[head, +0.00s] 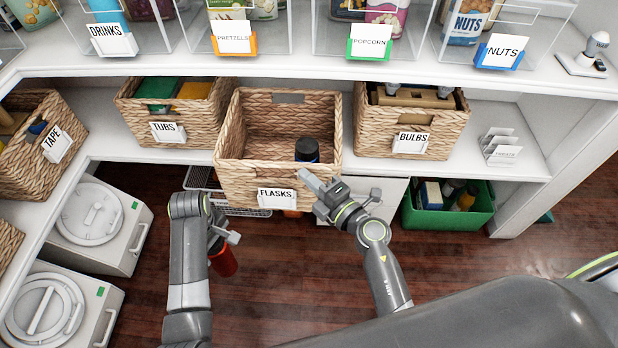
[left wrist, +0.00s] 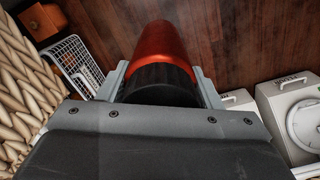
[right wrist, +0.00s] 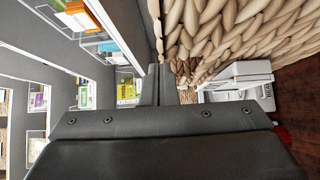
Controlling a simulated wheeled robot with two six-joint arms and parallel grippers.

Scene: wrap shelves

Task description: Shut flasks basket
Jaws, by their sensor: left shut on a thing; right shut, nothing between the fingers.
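The flasks basket (head: 232,160), woven tan with a "FLASKS" label (head: 277,198), sticks out past the front edge of the middle shelf. A dark flask (head: 306,150) stands inside it at the right; the rest of its visible floor looks bare. My left gripper (head: 222,240) is shut on a red flask (head: 224,262) with a black cap, below and left of the basket; the flask also shows in the left wrist view (left wrist: 160,45). My right gripper (head: 320,188) is shut and empty at the basket's front right; its fingers show beside the weave (right wrist: 230,30) in the right wrist view.
The tubs basket (head: 188,130) and the bulbs basket (head: 430,122) sit farther back on either side. A tape basket (head: 20,165) is at the left. Below are a wire rack (head: 205,178), a green crate (head: 448,217) and white appliances (head: 100,222). Front floor is open.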

